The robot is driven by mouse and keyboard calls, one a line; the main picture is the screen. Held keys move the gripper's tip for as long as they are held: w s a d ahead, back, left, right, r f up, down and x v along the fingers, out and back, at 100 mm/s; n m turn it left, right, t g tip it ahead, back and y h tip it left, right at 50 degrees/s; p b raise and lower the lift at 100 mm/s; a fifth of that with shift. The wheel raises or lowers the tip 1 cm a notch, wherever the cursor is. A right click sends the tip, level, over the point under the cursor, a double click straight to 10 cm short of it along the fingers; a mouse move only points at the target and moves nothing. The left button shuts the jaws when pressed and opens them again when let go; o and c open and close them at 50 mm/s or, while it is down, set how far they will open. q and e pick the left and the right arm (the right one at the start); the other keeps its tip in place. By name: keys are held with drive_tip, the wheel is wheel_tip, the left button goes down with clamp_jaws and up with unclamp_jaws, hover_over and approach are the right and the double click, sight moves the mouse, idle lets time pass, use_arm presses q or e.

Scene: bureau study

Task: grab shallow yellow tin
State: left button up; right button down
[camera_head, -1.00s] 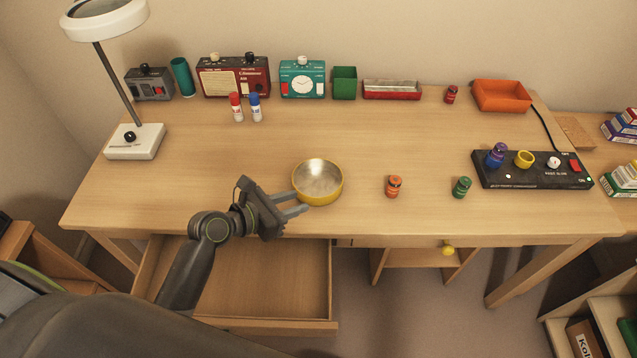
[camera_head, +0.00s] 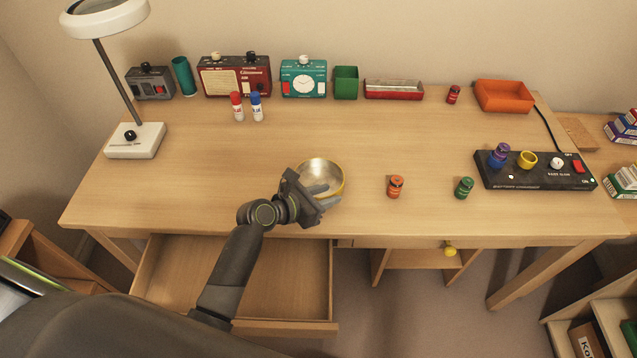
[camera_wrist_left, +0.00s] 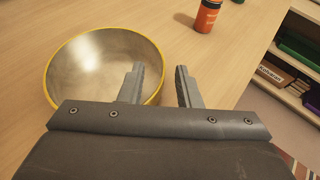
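The shallow yellow tin (camera_head: 336,168) stands upright on the desk near its front edge, with a grey metal inside. In the left wrist view the tin (camera_wrist_left: 88,66) looks empty. My left gripper (camera_head: 326,190) is at the tin's front side. Its two fingers are apart. In the left wrist view my left gripper (camera_wrist_left: 160,76) has one finger over or inside the tin's right rim and the other outside it, with the rim running between them. I cannot tell whether either finger touches the tin. My right gripper is not in view.
An orange jar (camera_head: 395,187) and a green jar (camera_head: 463,187) stand to the right of the tin. A black control box (camera_head: 535,184) lies further right. An open drawer (camera_head: 285,290) juts out below the desk front. The desk left of the tin is clear.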

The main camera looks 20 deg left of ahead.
use_arm(q)
drive_tip(key=shift+c, duration=0.4)
clamp_jaws()
